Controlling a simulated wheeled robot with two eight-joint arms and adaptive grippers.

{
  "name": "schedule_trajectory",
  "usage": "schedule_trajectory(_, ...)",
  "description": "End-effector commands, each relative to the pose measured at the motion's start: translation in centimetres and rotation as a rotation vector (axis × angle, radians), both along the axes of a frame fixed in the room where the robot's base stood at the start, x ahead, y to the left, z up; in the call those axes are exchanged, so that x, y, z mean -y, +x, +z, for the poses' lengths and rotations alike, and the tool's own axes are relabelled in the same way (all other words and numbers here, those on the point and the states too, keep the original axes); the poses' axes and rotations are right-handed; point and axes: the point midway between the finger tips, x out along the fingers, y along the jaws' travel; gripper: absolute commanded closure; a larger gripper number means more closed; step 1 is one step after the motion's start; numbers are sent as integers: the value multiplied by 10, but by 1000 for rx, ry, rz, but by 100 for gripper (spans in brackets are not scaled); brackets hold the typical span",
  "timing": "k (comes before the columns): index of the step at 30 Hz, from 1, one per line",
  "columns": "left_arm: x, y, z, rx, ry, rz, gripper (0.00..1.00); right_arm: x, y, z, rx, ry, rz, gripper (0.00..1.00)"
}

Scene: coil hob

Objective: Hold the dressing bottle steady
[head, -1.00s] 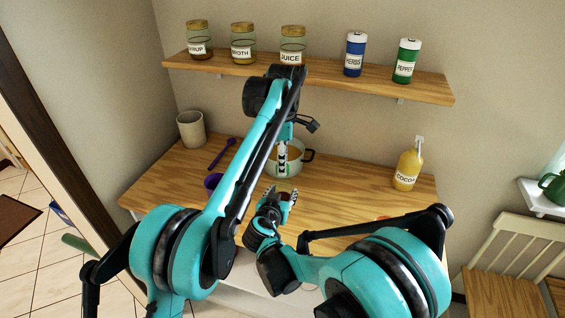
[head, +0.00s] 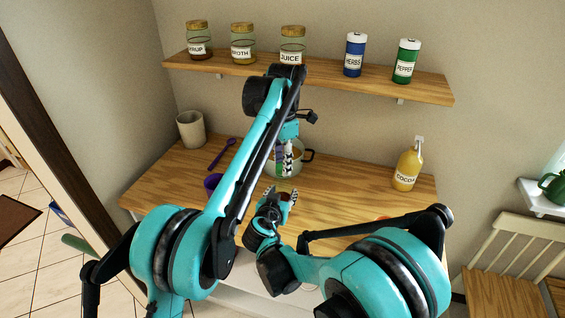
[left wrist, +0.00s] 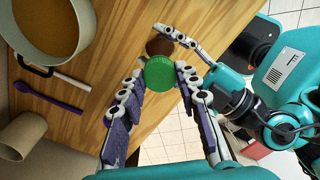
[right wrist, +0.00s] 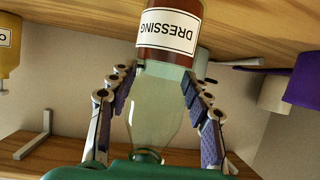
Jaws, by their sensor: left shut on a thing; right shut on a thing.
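The dressing bottle (right wrist: 155,115) has a white label, red-brown contents and a clear neck. In the right wrist view its label is upside down, as is the room behind it. My right gripper (head: 282,191) is shut on it, one finger on each side. My left gripper (head: 286,167) points down from above. In the left wrist view its fingers are shut around the ridged green cap (left wrist: 160,73), with the brown of the bottle and my right gripper's fingers just beyond. In the head view the arms and fingers hide most of the bottle.
A pot (head: 306,157) stands on the table (head: 345,190) behind the grippers. A purple spoon (head: 222,154), purple bowl (head: 212,181) and beige cup (head: 191,128) are at left. A cocoa bottle (head: 407,168) stands at right. A shelf (head: 330,78) with jars is above.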

Motion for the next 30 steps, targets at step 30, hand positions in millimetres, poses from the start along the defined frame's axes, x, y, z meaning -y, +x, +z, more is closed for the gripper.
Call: schedule_trajectory(30, 0, 0, 25, 0, 0, 0, 100, 0, 0, 0, -1, 1, 0, 100)
